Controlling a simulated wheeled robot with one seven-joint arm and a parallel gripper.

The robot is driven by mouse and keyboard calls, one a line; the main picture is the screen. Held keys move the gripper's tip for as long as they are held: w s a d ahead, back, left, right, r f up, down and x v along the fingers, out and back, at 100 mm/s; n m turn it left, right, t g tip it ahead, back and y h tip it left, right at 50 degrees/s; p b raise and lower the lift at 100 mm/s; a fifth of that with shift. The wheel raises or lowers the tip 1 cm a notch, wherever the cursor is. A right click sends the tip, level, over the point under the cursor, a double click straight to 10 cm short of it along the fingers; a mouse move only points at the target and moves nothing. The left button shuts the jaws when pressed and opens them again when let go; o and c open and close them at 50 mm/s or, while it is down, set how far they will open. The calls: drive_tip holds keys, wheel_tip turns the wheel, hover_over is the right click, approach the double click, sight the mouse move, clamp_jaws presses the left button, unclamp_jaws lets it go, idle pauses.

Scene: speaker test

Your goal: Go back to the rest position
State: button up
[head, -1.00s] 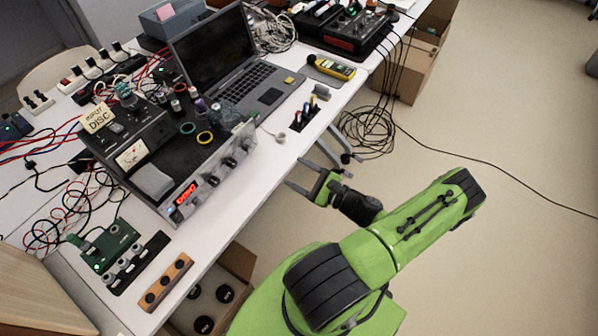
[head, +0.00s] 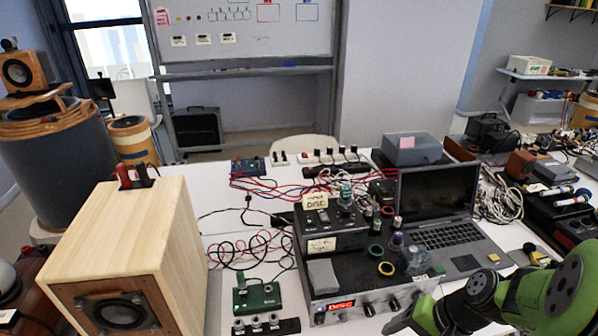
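My gripper (head: 398,320) shows at the bottom edge of the head view, in front of the amplifier's display panel. One grey finger points left and down. The rest of the fingers are cut off or hidden, so I cannot tell whether it is open or shut. Nothing held shows in it. My green arm comes in from the lower right.
A wooden speaker (head: 136,262) stands at left. The silver-fronted amplifier (head: 362,308) with a red display bears a meter box tagged DISC (head: 330,236). An open laptop (head: 440,215), cables and a small green board (head: 257,298) share the white table.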

drive_tip(key=s+a+r+n+t+h, duration=0.1)
drive_tip(key=s+a+r+n, duration=0.1)
drive_tip(key=r, duration=0.3)
drive_tip(key=s+a+r+n+t+h+p, duration=0.1)
drive_tip(key=s+a+r+n+h, duration=0.1)
drive_tip(key=s+r, duration=0.3)
drive_tip(key=s+a+r+n+t+h, duration=0.1)
drive_tip(key=s+a+r+n, duration=0.2)
drive_tip(key=r, duration=0.3)
drive_tip(key=shift+s+r+t+h, duration=0.2)
drive_tip(key=shift+t+h, duration=0.1)
drive_tip(key=shift+h, duration=0.1)
drive_tip(key=shift+a, duration=0.1)
